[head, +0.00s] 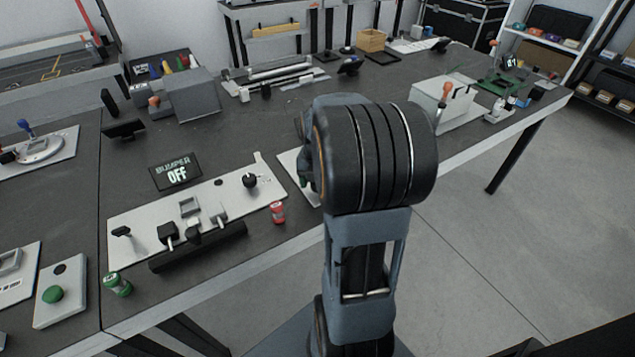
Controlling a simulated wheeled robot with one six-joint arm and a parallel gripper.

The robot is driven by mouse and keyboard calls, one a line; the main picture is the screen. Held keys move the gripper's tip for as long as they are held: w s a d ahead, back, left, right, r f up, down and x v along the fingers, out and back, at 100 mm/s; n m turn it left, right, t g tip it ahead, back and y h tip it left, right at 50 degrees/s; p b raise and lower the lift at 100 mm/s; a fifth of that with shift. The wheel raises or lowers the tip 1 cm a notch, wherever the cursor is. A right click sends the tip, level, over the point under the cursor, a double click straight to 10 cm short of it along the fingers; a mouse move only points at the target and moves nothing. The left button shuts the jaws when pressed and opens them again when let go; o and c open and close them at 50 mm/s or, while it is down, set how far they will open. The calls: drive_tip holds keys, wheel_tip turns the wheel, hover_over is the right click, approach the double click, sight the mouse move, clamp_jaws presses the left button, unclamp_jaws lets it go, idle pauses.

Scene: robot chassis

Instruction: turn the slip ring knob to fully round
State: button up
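No part is labelled as the slip ring knob, so I cannot tell for certain which one it is. A round metal disc (40,152) with a blue-topped knob (25,125) sits on a white plate at the far left. A black round knob (250,181) stands on the white panel (140,218) in the left middle, near the "BUMPER OFF" display (176,173). Another white plate (289,160) is mostly hidden behind my arm. My gripper is not visible; my large arm joint blocks the view there.
A red can (278,212) and a green can (117,284) stand near the bench's front edge. A green button box (60,292) is at lower left. A grey box (190,95), a white box (441,104) and a wooden crate (371,40) stand farther back. Open floor lies right.

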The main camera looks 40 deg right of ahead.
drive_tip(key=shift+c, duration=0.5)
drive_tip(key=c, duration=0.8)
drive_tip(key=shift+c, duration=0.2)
